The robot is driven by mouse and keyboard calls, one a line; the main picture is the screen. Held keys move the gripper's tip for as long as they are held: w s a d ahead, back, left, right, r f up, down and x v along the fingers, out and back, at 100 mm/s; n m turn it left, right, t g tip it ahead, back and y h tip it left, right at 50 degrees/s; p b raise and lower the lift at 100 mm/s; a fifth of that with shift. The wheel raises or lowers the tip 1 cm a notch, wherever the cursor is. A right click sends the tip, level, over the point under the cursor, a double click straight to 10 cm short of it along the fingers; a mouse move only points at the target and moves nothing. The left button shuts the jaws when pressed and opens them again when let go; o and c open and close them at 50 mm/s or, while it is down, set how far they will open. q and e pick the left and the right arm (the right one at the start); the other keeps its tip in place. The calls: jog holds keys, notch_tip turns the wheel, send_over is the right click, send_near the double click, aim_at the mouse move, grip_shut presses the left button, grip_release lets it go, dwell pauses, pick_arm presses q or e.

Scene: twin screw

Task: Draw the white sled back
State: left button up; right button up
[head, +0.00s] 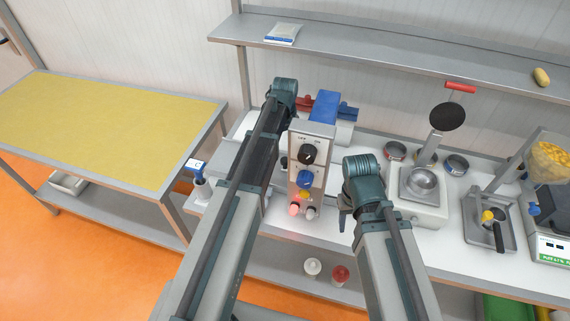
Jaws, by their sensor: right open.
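A machine with a blue hopper (325,107) and an upright control panel (311,160) stands on the bench in the middle. White body parts show on both sides of it: one at the left (243,124), partly behind my left arm, and one at the right (342,131). I cannot tell which of them is the white sled. My left arm reaches to the machine's left rear, and its gripper is hidden beyond the wrist. My right gripper (344,216) points down, open and empty, just right of the control panel. Its fingers are mostly hidden by my wrist.
A portafilter tray (489,236) and a hopper of yellow pieces (551,157) are farther right. A yellow-topped table (105,125) is at left.

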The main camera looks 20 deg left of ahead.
aim_at(285, 159)
pick_arm(q)
notch_tip(285, 159, down, 6)
jog(key=b, duration=0.5)
jog(key=shift+f, duration=0.25)
jog(key=shift+r, duration=0.1)
jog(key=shift+c, duration=0.4)
grip_shut()
dwell(0.6)
